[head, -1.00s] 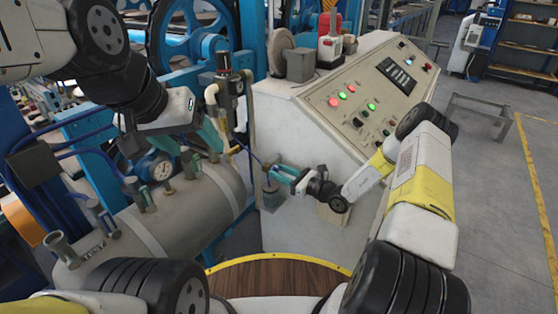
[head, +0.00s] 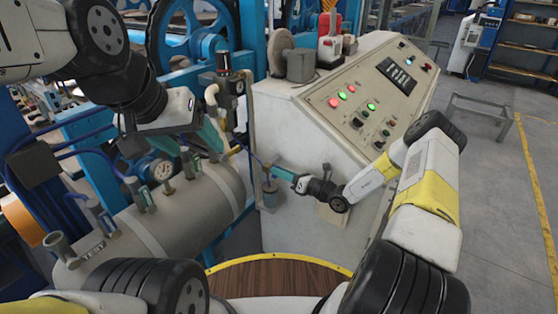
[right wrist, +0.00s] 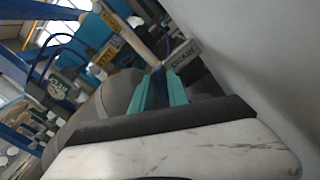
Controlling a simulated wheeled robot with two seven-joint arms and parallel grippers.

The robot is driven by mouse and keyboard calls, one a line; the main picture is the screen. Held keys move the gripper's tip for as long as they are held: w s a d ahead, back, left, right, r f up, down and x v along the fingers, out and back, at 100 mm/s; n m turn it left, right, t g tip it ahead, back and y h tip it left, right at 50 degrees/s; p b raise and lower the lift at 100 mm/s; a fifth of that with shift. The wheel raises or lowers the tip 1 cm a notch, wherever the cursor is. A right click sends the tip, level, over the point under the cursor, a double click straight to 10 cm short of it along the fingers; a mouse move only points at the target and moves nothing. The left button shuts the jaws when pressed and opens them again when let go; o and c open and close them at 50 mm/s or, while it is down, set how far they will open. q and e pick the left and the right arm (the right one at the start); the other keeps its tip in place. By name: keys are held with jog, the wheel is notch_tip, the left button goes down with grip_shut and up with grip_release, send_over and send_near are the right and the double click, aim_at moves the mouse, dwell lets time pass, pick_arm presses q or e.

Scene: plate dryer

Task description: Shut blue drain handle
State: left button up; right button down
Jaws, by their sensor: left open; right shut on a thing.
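The blue drain handle (head: 255,158) shows as a thin blue bar beside the right end of the grey tank, next to the console's side wall. It also shows as a dark blue piece (right wrist: 158,78) between the teal fingers in the right wrist view. My right gripper (head: 270,169) is shut on this handle; its fingers hide part of it. My left gripper (head: 194,139) is open above the tank, near its upper fittings, and apart from the drain handle.
The sloped control console (head: 330,125) stands close to my right gripper. Blue pipes and frame parts crowd the left. The floor at the right is mostly clear.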

jog(key=c, duration=1.4)
grip_release()
jog(key=shift+c, duration=0.2)
jog(key=shift+d, duration=0.1)
jog(key=v, duration=0.7)
jog(key=shift+s+d, duration=0.25)
jog(key=shift+d, duration=0.05)
